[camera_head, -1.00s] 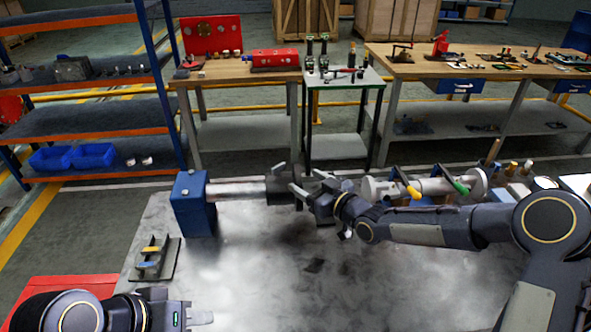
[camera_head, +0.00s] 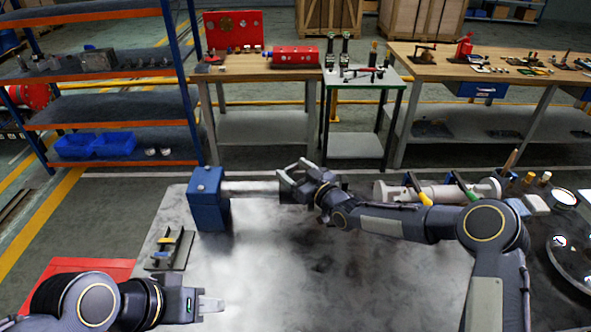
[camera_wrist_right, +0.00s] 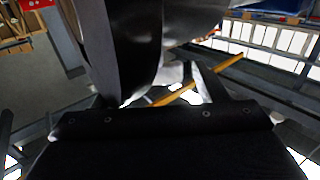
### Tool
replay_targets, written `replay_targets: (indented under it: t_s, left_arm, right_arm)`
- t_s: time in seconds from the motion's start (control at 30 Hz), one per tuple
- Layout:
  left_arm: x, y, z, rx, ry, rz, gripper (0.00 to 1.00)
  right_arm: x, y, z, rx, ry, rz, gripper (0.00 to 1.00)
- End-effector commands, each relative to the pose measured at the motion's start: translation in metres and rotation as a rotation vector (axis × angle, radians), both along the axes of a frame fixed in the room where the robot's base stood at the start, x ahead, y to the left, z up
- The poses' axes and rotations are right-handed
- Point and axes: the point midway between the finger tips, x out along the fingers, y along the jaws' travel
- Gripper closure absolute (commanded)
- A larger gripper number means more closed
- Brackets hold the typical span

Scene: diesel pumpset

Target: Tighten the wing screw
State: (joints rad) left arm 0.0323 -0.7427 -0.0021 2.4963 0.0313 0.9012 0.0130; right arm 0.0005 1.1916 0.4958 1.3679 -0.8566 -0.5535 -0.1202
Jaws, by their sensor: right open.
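A blue block (camera_head: 208,200) with a grey horizontal shaft (camera_head: 248,188) stands at the back left of my metal-topped work surface (camera_head: 300,270). My right gripper (camera_head: 290,173) is open at the shaft's right end, with its fingers over a dark collar there. I cannot make out the wing screw apart from the fingers, nor tell whether they touch it. In the right wrist view a large dark curved part (camera_wrist_right: 125,50) fills the space just ahead of the gripper. My left gripper (camera_head: 210,305) is low at the front left, away from the shaft; its finger gap is unclear.
A grey cylinder (camera_head: 450,193) with yellow- and green-handled levers lies right of my right gripper. A small dark fixture (camera_head: 170,248) sits at the left, and a red box (camera_head: 90,272) beside my left arm. The middle of the metal surface is clear.

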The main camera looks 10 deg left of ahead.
Motion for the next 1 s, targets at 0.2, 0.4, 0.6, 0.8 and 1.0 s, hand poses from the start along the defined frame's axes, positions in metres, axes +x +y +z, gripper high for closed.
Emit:
replay_targets:
  t_s: [0.2,0.4,0.6,0.8,1.0]
  left_arm:
    - [0.0,0.0,0.0,0.0,0.0,0.0,0.64]
    - [0.0,0.0,0.0,0.0,0.0,0.0,0.64]
    - [0.0,0.0,-0.004,0.0,0.0,0.0,0.64]
    - [0.0,0.0,-0.023,0.0,0.0,0.0,0.64]
    - [0.0,0.0,-0.052,0.0,0.0,0.0,0.64]
  right_arm:
    - [0.0,0.0,0.0,0.0,0.0,0.0,0.48]
    - [0.0,0.0,0.0,-0.001,-0.001,0.0,0.74]
    - [-0.001,0.0,-0.001,-0.001,-0.002,-0.005,0.79]
    - [-0.002,0.001,-0.004,0.0,-0.005,-0.047,0.79]
    - [-0.004,0.003,-0.005,0.0,-0.006,-0.143,0.79]
